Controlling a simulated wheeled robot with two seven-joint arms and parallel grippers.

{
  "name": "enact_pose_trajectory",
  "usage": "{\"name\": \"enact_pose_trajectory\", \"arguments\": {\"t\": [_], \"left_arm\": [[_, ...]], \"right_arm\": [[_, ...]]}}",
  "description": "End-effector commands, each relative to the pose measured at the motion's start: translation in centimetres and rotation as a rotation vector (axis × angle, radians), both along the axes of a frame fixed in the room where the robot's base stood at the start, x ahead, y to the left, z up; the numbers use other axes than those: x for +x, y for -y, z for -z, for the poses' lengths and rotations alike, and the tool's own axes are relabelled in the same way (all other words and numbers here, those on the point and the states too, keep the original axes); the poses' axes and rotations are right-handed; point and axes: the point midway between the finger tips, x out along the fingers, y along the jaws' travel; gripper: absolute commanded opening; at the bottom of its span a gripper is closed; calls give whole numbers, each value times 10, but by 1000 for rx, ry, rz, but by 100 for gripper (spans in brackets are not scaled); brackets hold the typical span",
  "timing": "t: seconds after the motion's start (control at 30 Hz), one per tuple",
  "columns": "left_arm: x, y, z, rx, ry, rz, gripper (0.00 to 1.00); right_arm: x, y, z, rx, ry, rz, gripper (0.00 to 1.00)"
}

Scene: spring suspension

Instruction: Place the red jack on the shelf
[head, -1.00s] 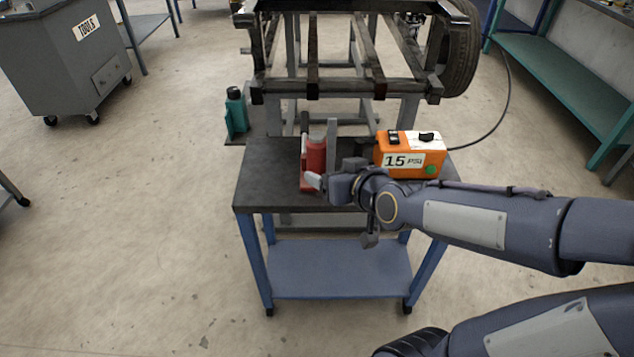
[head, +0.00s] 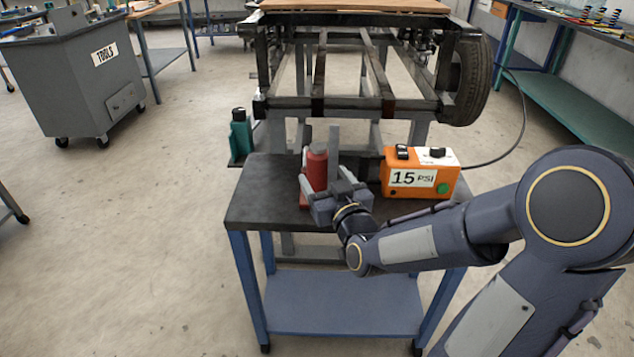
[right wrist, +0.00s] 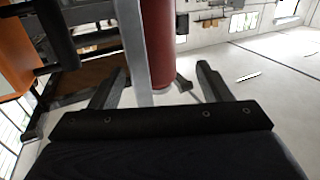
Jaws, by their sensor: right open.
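The red jack (head: 316,170) stands upright on the dark top (head: 262,190) of a blue-legged cart, with a grey post beside its red cylinder. My right gripper (head: 325,184) is open, close in front of the jack at the cart top's height. In the right wrist view, the jack's red cylinder (right wrist: 158,45) and grey post show between the two spread fingers (right wrist: 158,78). Whether the fingers touch it, I cannot tell. The cart has a blue lower shelf (head: 340,303), which is bare. A teal shelf (head: 570,105) is under the bench at right. My left gripper is out of view.
An orange box (head: 420,174) marked 15 PSI stands on the cart right of the jack, close to my right arm. A teal bottle jack (head: 240,138) sits behind left. A dark frame with a tire (head: 468,80) stands behind the cart.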

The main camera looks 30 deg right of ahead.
Motion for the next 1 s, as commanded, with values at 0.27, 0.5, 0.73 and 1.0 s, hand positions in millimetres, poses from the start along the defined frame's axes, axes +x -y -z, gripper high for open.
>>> {"name": "enact_pose_trajectory", "arguments": {"t": [0.27, 0.5, 0.73, 1.0], "left_arm": [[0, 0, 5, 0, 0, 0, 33], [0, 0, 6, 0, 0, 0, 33], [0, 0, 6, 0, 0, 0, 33], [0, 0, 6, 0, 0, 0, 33]], "right_arm": [[37, 11, 3, 1, 0, 0, 71], [58, 14, 1, 1, -1, -2, 71], [58, 14, 1, 2, -1, -2, 68], [58, 14, 1, 2, -2, -2, 32]]}}
